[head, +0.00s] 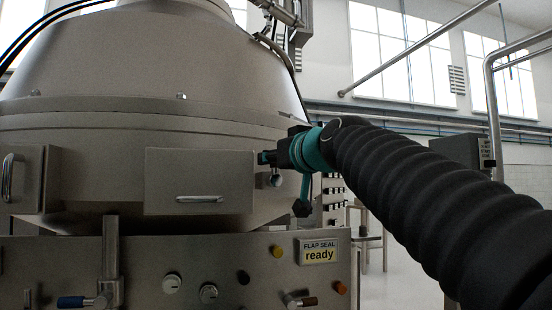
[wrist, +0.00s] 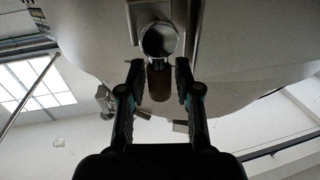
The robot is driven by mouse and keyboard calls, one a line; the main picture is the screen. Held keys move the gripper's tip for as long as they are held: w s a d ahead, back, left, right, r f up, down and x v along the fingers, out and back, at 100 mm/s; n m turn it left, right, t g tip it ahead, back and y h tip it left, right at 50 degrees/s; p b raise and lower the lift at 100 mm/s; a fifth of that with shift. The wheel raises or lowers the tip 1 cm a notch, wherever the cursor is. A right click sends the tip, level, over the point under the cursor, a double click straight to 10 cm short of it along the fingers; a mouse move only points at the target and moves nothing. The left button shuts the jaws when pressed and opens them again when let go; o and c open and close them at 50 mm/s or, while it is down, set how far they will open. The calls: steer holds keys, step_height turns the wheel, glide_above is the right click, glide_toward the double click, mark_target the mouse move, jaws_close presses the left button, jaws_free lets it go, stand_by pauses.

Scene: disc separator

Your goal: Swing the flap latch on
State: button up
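The separator's flap (head: 170,165) is a flat grey metal panel with a bar handle (head: 200,199), on the lower side of the bowl. My gripper (head: 266,157) is just past the flap's right edge in the head view. In the wrist view, my gripper (wrist: 159,72) is open, with one finger on each side of a brown grip (wrist: 159,83). The grip is next to a round metal end (wrist: 158,40), apparently part of the flap latch. Narrow gaps show between the grip and the fingers. In the head view my gripper hides most of the latch.
Below the flap is a control panel (head: 200,260) with knobs, a blue-handled lever (head: 75,302), a brown-handled lever (head: 303,301) and a sign reading "FLAP SEAL ready" (head: 319,251). Another handled panel (head: 25,178) is at the left. Open floor shows at the right.

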jaws_close()
steer(key=shift+s+a+n, duration=0.1)
steer(key=shift+a+n, duration=0.15)
steer(key=shift+n, duration=0.55)
jaws_free()
steer(key=shift+s, duration=0.1)
steer(key=v, duration=1.2)
steer(key=shift+r, duration=0.1)
